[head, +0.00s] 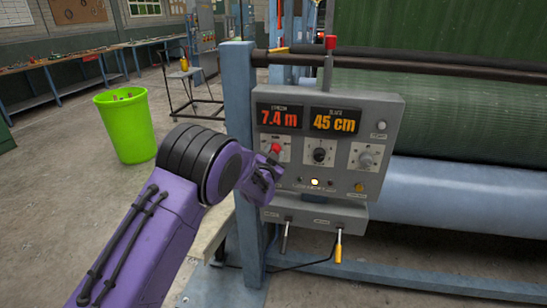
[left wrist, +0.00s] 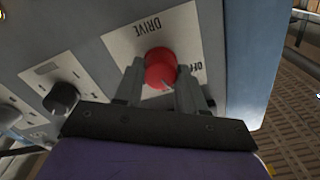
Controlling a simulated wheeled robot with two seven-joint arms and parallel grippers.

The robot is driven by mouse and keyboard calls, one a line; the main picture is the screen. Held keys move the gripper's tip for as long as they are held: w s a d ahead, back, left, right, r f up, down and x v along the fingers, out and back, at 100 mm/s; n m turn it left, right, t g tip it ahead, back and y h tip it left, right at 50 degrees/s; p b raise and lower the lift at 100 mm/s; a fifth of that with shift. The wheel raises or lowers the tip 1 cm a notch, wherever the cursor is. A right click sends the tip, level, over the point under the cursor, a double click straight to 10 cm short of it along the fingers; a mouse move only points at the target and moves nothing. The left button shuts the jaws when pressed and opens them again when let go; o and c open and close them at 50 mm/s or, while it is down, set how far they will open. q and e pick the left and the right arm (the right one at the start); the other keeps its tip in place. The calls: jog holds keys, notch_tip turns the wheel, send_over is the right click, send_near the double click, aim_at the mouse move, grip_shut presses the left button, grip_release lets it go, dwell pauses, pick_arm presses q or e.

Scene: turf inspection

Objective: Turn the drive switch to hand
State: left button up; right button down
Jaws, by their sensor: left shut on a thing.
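The drive switch is a red knob (head: 276,148) at the left of the grey control panel (head: 392,110), below the 7.4 m display. My left gripper (head: 268,165) reaches it from the lower left and covers part of its plate. In the left wrist view the red knob (left wrist: 160,64) sits between the two fingers of my left gripper (left wrist: 159,72), which is shut on it. The plate (left wrist: 120,45) shows the words DRIVE and OFF upside down. The hand mark is not readable, and the knob's exact setting is unclear.
A black knob (head: 319,155) and a grey dial (head: 366,158) sit to the right on the panel. Below hang a grey lever (head: 286,236) and a yellow-handled lever (head: 338,248). A blue post (head: 240,110) stands left. A green bin (head: 125,125) is farther off.

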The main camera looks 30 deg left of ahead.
pick_arm(q)
jog(key=shift+f+m+b, duration=0.1)
jog(key=shift+m+b, duration=0.6)
jog(key=shift+m, duration=0.9)
jog(key=o, duration=1.1)
jog(key=shift+c, duration=0.2)
jog(key=shift+s, duration=0.1)
jog(key=p+v, duration=0.2)
jog(key=v, duration=0.8)
jog(key=shift+s, duration=0.15)
